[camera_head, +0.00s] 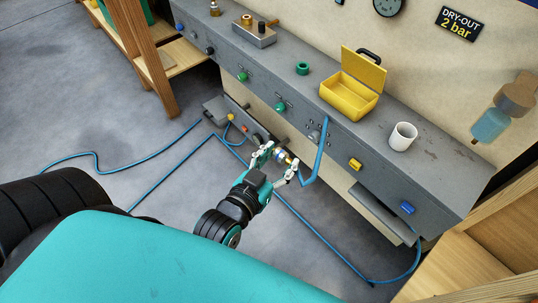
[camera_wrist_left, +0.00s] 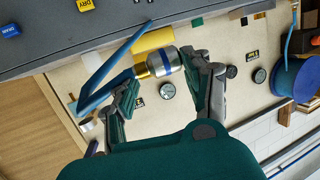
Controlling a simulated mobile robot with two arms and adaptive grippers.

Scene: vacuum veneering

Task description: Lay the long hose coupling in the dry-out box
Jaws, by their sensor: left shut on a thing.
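My left gripper (camera_head: 276,163) is in front of the grey bench's front panel, below the bench top. It is shut on a coupling (camera_head: 282,155) with brass and silver parts. In the left wrist view the coupling (camera_wrist_left: 163,62), silver with a blue band and a brass end, lies across between the fingers (camera_wrist_left: 165,78). Fingers hide part of it. A yellow box (camera_head: 345,98) with its lid open stands on the bench top, up and right of the gripper. I take it as the dry-out box; no lettering shows on it. My right gripper is not in view.
A blue hose (camera_head: 321,145) hangs over the bench front beside the gripper; I cannot tell whether it joins the coupling. A white cup (camera_head: 403,136) and a green ring (camera_head: 302,68) flank the box. A dry-out sign (camera_head: 458,23) hangs on the wall. More hose crosses the floor.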

